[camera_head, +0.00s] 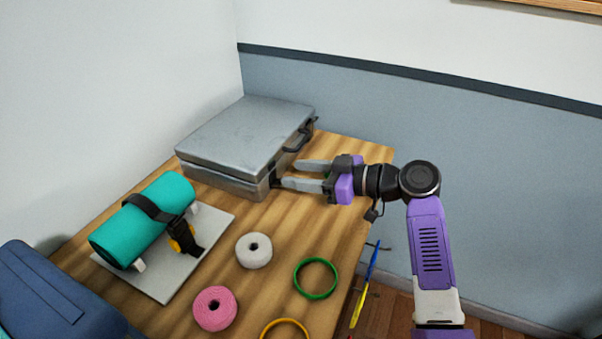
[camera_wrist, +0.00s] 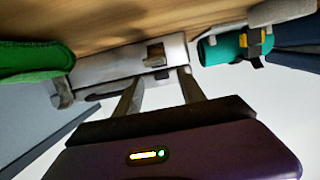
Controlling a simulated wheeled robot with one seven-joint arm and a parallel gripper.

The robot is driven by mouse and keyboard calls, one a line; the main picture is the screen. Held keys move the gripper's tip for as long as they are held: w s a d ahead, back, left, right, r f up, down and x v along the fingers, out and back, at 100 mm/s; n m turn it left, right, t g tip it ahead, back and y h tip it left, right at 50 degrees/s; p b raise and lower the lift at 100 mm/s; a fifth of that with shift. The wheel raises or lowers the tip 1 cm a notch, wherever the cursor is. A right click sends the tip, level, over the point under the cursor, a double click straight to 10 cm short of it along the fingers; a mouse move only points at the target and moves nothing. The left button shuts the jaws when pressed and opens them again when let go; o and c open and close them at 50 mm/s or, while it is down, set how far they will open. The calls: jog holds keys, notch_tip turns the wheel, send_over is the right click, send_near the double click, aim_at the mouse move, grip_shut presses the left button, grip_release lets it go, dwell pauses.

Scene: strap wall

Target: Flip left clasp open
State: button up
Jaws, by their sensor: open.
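A grey metal case (camera_head: 240,132) lies shut at the back of the wooden table, its handle (camera_head: 298,141) on the side facing my arm. The left clasp (camera_head: 274,181) is a small dark piece near the case's front corner, partly hidden by my gripper. In the wrist view, the case (camera_wrist: 105,68) appears upside down with a brownish clasp (camera_wrist: 155,52) on its face. My gripper (camera_head: 289,174) is open and empty, fingers pointing at that clasp end. In the wrist view the fingertips (camera_wrist: 160,76) lie either side of the clasp's line; contact cannot be told.
A teal roll (camera_head: 150,222) with a black strap rests on a grey board (camera_head: 170,277). White (camera_head: 253,251) and pink (camera_head: 214,309) spools and a green ring (camera_head: 315,278) lie nearer. A blue bag (camera_head: 50,293) is at lower left. Walls stand behind the case.

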jog(key=shift+v, duration=3.9)
